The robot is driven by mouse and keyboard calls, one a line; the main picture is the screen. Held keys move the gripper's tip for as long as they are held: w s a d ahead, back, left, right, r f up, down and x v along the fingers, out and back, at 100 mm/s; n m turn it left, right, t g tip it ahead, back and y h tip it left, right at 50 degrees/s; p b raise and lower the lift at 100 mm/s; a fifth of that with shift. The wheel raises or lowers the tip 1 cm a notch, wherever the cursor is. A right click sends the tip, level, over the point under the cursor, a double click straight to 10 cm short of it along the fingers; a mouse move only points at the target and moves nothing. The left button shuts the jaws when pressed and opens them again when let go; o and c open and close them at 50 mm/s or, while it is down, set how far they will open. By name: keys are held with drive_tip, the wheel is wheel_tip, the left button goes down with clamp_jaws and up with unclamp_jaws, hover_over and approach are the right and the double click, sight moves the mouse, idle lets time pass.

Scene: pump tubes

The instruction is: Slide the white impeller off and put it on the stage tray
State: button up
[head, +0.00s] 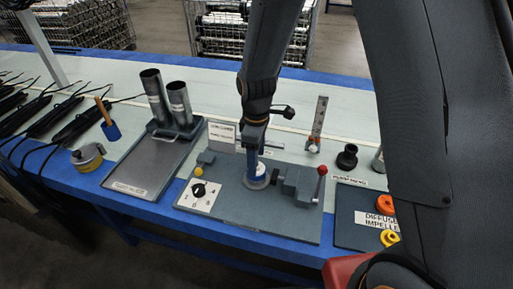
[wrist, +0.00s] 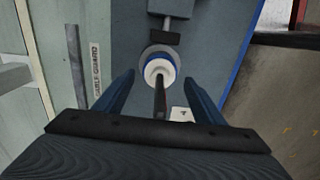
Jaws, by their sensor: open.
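The white impeller (wrist: 157,66) shows in the wrist view as a white ring around a dark shaft (wrist: 160,98), with blue below it. In the head view a little of the white impeller (head: 262,168) shows at the middle of the grey fixture plate. My gripper (wrist: 159,78) is open, with one blue finger on each side of the shaft. In the head view my gripper (head: 256,166) points down over the fixture and partly hides the impeller. Contact cannot be told. A dark tray (head: 350,216) labelled "DIFFUSER IMPELLER" lies at the right with orange and yellow parts.
The fixture (head: 235,215) carries a dial, a yellow knob and a red-knobbed lever (head: 322,170). A grey tray (head: 135,178) with two upright tubes stands left. An upright metal bracket (head: 319,115) and a black part (head: 347,157) stand behind and right.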

drive_tip(key=shift+f, duration=1)
drive_tip(key=c, duration=1.4)
drive_tip(key=shift+r+p, duration=0.65)
drive_tip(key=shift+p, duration=0.05)
drive_tip(key=shift+r+p, duration=5.35)
drive_tip(key=shift+r, duration=1.9)
